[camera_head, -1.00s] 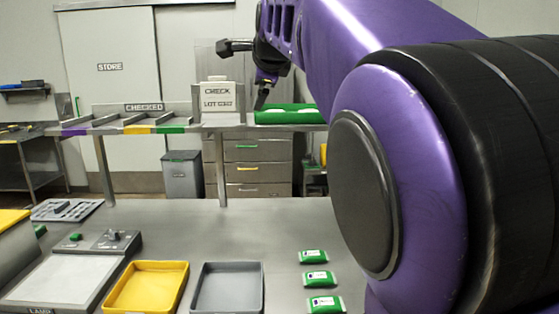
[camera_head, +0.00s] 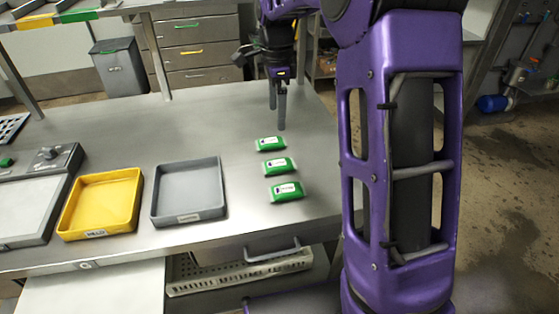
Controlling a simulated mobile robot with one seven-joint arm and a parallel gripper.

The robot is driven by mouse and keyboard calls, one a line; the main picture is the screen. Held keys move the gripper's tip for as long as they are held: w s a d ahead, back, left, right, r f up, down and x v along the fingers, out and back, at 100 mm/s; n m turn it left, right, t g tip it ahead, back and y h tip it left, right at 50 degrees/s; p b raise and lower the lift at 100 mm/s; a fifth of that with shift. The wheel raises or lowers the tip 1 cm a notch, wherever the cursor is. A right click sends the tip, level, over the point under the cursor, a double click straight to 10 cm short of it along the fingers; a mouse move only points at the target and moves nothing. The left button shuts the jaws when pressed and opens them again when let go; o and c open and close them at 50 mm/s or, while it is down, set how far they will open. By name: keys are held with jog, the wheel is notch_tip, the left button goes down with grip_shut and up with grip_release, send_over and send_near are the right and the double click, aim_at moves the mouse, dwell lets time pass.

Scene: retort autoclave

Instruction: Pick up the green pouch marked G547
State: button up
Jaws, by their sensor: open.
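Three green pouches with white labels lie in a column on the steel table: a far pouch (camera_head: 270,144), a middle pouch (camera_head: 279,166) and a near pouch (camera_head: 287,190). The print on the labels is too small to read, so I cannot tell which one is G547. My gripper (camera_head: 277,126) points down just beyond the far pouch, apart from the pouches. Its two dark fingers are open with nothing seen between them.
A grey tray (camera_head: 190,215) stands left of the pouches, with a yellow tray (camera_head: 70,224) farther left. A lamp panel (camera_head: 18,239) is at the left edge. The table (camera_head: 175,119) is bare behind the trays. Drawers (camera_head: 193,50) stand beyond.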

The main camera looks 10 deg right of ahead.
jog(key=b, duration=0.1)
send_over(277, 163)
jog(key=f, duration=1.1)
jog(key=shift+s+f, duration=0.1)
jog(key=shift+s, duration=0.1)
jog(key=shift+w+d+f, duration=0.1)
jog(key=shift+f, duration=1.4)
jog(key=shift+w+f, duration=0.1)
jog(key=shift+f, duration=1.35)
jog(key=shift+c, duration=0.3)
jog(key=c, duration=0.8)
